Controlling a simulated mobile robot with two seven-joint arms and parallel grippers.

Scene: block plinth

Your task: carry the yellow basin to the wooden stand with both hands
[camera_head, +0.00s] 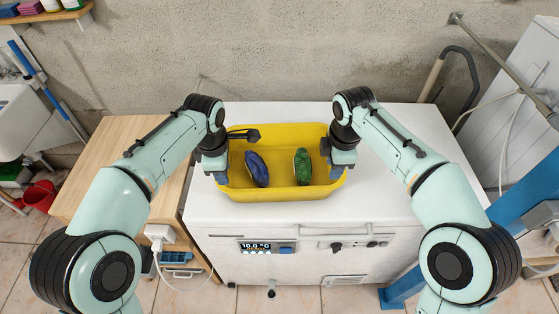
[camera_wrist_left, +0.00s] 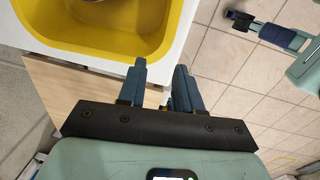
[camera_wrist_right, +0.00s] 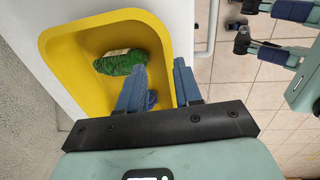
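The yellow basin (camera_head: 282,192) stands on the white appliance top and holds a dark blue bundle (camera_head: 257,168) and a green bundle (camera_head: 302,166). The wooden stand (camera_head: 120,130) is to the left of the appliance. My left gripper (camera_head: 216,172) is at the basin's left end; in the left wrist view its fingers are apart near the yellow rim (camera_wrist_left: 105,58), with nothing gripped between them. My right gripper (camera_head: 340,165) is at the right end; in the right wrist view its spread fingers sit either side of the rim (camera_wrist_right: 166,70). Whether any finger touches the basin cannot be told.
The white appliance (camera_head: 400,190) has a handle, knobs and a display on its front. A grey block wall (camera_head: 290,50) is close behind. A blue post (camera_head: 520,200) stands at the right. The visible part of the stand's top is clear.

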